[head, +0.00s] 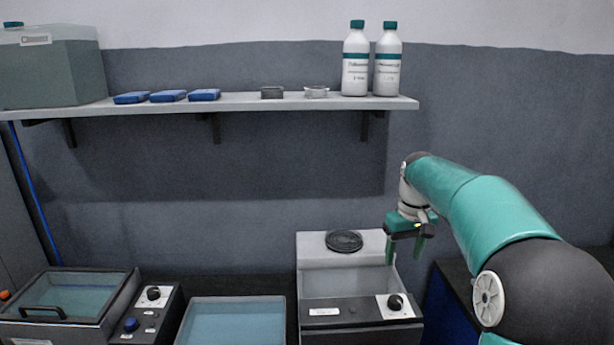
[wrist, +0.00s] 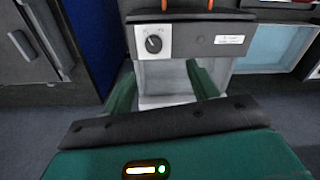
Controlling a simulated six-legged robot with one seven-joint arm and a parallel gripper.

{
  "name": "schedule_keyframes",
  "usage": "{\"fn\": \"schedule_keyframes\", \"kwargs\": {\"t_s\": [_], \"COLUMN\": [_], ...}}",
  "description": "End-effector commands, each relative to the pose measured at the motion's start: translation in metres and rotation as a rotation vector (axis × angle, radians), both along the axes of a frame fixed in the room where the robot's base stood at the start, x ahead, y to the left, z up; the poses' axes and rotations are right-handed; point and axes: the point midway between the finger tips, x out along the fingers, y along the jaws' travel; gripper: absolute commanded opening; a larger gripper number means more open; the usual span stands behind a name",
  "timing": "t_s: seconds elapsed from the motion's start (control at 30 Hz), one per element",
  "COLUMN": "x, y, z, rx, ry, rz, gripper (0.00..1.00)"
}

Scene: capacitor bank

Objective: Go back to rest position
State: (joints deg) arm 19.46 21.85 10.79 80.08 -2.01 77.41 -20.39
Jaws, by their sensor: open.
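My gripper (head: 405,250) hangs from the green arm at the right of the head view, fingers pointing down. It is above the right edge of a grey-white device with a dark front panel (head: 345,308), a knob and a round black lid (head: 344,241). In the wrist view my gripper's two green fingers (wrist: 162,88) are spread apart with nothing between them. Beyond them the device's front panel (wrist: 190,40) shows its knob and white label.
A lidded bath (head: 68,300), a control box (head: 148,312) and a water-filled tray (head: 232,322) stand to the left.

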Motion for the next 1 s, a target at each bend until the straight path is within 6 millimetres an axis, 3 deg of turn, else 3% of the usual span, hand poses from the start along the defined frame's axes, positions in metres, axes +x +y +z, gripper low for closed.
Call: {"fn": "schedule_keyframes", "kwargs": {"t_s": [0.2,0.47,0.8,1.0], "x": [-0.060,-0.139,-0.243,-0.289], "y": [0.040,0.072,0.098,0.106], "z": [0.037,0.053,0.036,0.011], "rx": [-0.050,-0.072,-0.040,0.002], "ry": [-0.091,-0.209,-0.368,-0.441], "rz": [-0.028,-0.081,-0.154,-0.188], "gripper": [0.59,0.59,0.59,0.59]}}
